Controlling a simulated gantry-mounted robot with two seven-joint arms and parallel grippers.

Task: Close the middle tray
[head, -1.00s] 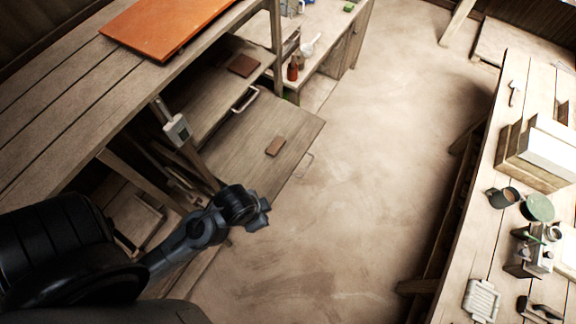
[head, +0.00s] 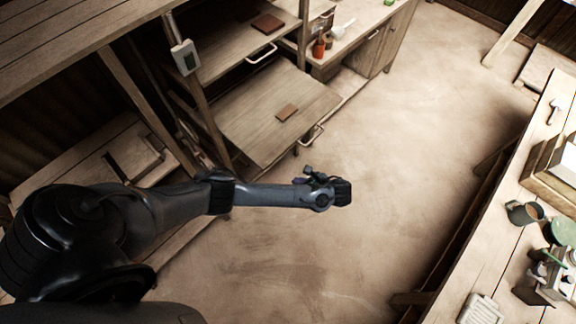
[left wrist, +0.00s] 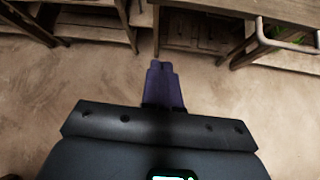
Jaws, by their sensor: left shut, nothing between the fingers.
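A wooden tray (head: 255,118) sticks far out of the rack at the upper middle of the head view. It looks like the middle one and carries a small brown tile (head: 286,112). Its pale bar handle (head: 312,136) is on the front edge, and a bar handle (left wrist: 285,42) shows at the upper right of the left wrist view. My left gripper (head: 312,174) is just below this handle in the head view, apart from it. Its purple fingers (left wrist: 163,72) are shut and empty over the floor. My right gripper is not in view.
Above is another tray or shelf (head: 228,50) with a handle and a brown tile (head: 268,22). A wooden rack post (head: 205,120) stands left of the trays. A workbench (head: 480,255) with cups and tools runs along the right. The floor (head: 400,120) between is clear.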

